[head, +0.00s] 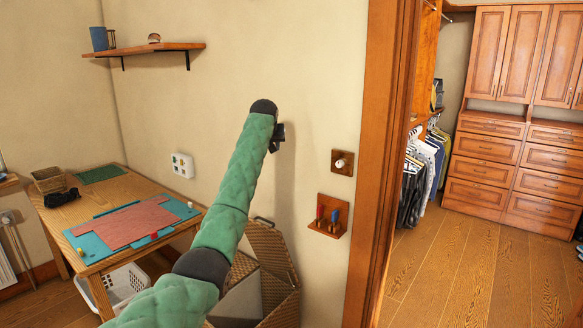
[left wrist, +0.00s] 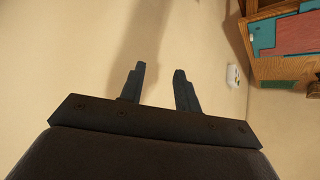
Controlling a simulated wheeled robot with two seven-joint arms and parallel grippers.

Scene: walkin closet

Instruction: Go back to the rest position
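My left arm, in a green padded sleeve, reaches up across the middle of the head view. My left gripper (head: 278,138) is small and dark at its end, in front of the beige wall (head: 310,80) and partly hidden by the arm. In the left wrist view the gripper (left wrist: 159,70) has its two fingers apart, with only bare wall between them. It holds nothing. My right gripper is in neither view.
A wall knob (head: 342,162) and a small wooden wall rack (head: 328,216) are right of my arm, beside the door frame (head: 378,170). A wooden table (head: 75,213) stands left. An open wicker hamper (head: 279,262) sits behind my arm. Closet floor (head: 470,270) is clear.

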